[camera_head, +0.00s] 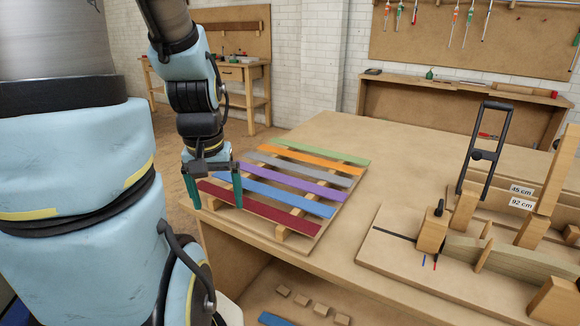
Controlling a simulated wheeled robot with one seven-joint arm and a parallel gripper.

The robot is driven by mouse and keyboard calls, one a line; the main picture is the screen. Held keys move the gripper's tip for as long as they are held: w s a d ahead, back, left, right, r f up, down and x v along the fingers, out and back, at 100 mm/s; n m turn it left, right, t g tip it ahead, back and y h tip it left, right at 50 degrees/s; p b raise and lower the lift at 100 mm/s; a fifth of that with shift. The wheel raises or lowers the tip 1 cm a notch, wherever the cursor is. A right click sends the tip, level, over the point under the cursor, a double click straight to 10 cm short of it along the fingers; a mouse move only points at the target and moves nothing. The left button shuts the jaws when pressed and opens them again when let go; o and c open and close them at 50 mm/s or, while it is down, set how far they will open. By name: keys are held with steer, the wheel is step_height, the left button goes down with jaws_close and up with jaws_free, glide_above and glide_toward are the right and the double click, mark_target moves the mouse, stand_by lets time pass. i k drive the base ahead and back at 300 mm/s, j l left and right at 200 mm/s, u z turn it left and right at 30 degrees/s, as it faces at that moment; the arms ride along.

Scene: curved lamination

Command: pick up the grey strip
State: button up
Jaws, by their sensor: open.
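The grey strip (297,169) lies flat on a wooden rack at the left side of the table, between the orange strip (310,160) and the purple strip (300,185). My gripper (216,203) points down with its two green fingers spread apart and nothing visible between them. In the picture it is at the left end of the rack, near the left ends of the red and blue strips. It is left of and nearer than the grey strip and apart from it. Its exact height over the rack is hard to tell.
The rack also bears red (262,210), blue (290,196) and green (325,152) strips. A bending fixture with wooden blocks and a black-handled clamp (485,150) stands on a board (385,255) at right. Small blocks lie on a lower shelf. The table's back middle (400,155) is clear.

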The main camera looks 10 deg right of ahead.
mark_target(291, 167)
steer(key=l+u, duration=0.4)
steer(key=k+l+u, duration=0.1)
steer(key=l+u, duration=0.3)
